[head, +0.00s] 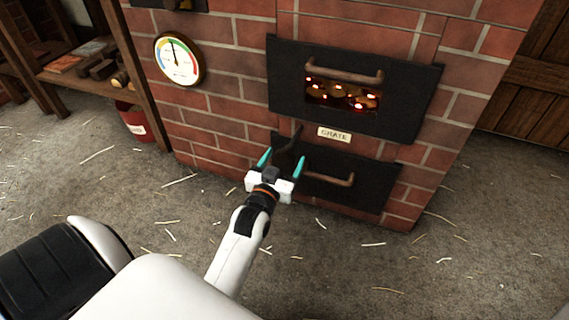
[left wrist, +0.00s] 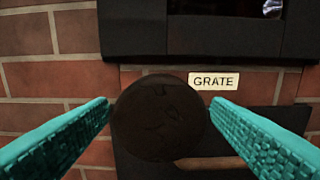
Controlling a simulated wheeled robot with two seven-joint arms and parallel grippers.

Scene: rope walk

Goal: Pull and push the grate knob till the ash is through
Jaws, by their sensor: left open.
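The grate knob (left wrist: 160,118) is a dark round disc facing the left wrist camera, between my two teal fingers. In the head view it shows as a dark slanted shape (head: 291,140) at the stove front, just beyond my fingertips. My left gripper (head: 283,162) is open, one finger on each side of the knob, with the tips close to its edges. I cannot tell whether they touch it. The GRATE label (head: 334,134) is right of the knob. No ash can be made out. My right gripper is not in view.
The brick stove (head: 228,92) has an upper fire door (head: 420,95) with glowing coals behind its window and a lower door (head: 377,184) with a bar handle. A round gauge (head: 178,60) is at left. A red bucket (head: 133,124) stands by a wooden shelf. The straw-strewn floor is open.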

